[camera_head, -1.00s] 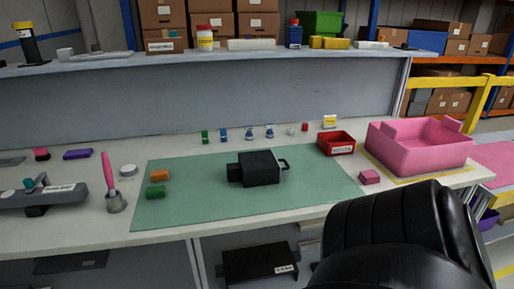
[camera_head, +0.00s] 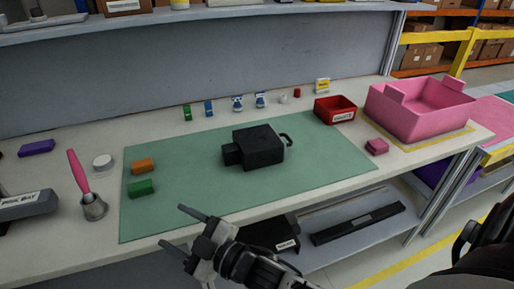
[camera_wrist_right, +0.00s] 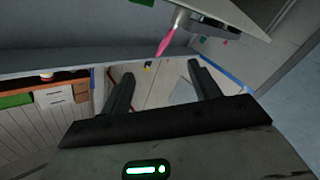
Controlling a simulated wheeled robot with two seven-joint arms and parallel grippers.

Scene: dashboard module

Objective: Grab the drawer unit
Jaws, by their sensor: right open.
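The drawer unit appears to be the black box-shaped module (camera_head: 260,148) lying on the green mat (camera_head: 330,175) in the head view. It has a smaller block on its left side and a loop handle on its right. My right gripper (camera_head: 172,228) is open and empty at the front edge of the table, to the lower left of the module and apart from it. In the right wrist view its two fingers (camera_wrist_right: 160,70) are spread with nothing between them, and the module cannot be made out there. My left gripper is not in view.
A red bin (camera_head: 335,110) and large pink bin (camera_head: 420,112) stand right. Small items line the back. The mat around the module is clear.

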